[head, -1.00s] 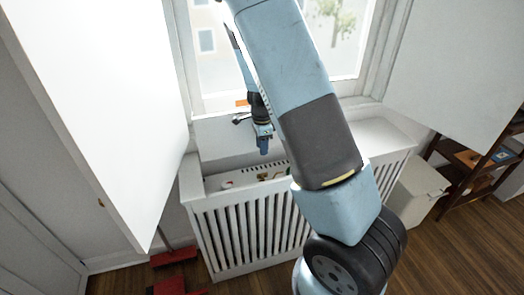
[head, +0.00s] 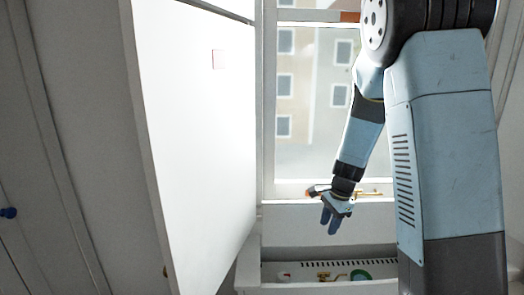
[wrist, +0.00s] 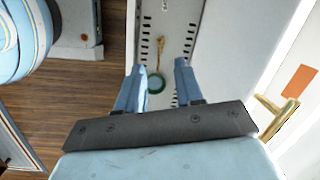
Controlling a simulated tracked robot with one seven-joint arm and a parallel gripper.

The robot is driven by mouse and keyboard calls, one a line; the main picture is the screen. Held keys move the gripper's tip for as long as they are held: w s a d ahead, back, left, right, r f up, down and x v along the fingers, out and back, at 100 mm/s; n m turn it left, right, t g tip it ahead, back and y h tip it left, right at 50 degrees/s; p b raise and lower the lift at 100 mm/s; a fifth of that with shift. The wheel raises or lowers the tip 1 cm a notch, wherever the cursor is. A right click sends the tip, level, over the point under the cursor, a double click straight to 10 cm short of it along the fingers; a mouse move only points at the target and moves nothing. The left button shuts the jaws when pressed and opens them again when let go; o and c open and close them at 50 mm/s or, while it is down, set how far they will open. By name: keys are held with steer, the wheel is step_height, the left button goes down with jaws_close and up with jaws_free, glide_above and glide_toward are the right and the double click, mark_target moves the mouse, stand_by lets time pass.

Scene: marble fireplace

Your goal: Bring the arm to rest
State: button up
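My arm is blue and dark grey. In the head view it rises on the right, bends at the top and hangs down in front of the window (head: 308,90). My gripper (head: 332,222) points down, at about the height of the window sill and above the radiator cover. In the wrist view my gripper (wrist: 158,75) has its two blue fingers well apart, with nothing held between them. A green ring (wrist: 156,84) shows between the fingers but lies lower down, apart from them. The same green ring (head: 360,275) is in the radiator cover in the head view.
A tall white panel (head: 195,130) with a pink square stands left of my gripper. An orange patch (wrist: 299,81) and brass-coloured piece (wrist: 275,118) lie right in the wrist view. Wooden floor (wrist: 70,95) shows at left.

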steer(key=s+r+n+t, duration=0.2)
steer(key=s+r+n, duration=0.65)
steer(key=r, duration=0.65)
steer(key=s+d+r+n+t, duration=0.1)
steer(key=s+r, duration=0.3)
steer(key=s, duration=0.4)
steer(key=s+d+r+n+t+h, duration=0.1)
steer(key=s+r+n, duration=0.3)
steer(key=s, duration=0.4)
steer(key=shift+s+r+n+t+h, duration=0.3)
steer(key=shift+r+n+t, duration=0.1)
steer(key=shift+r, duration=0.1)
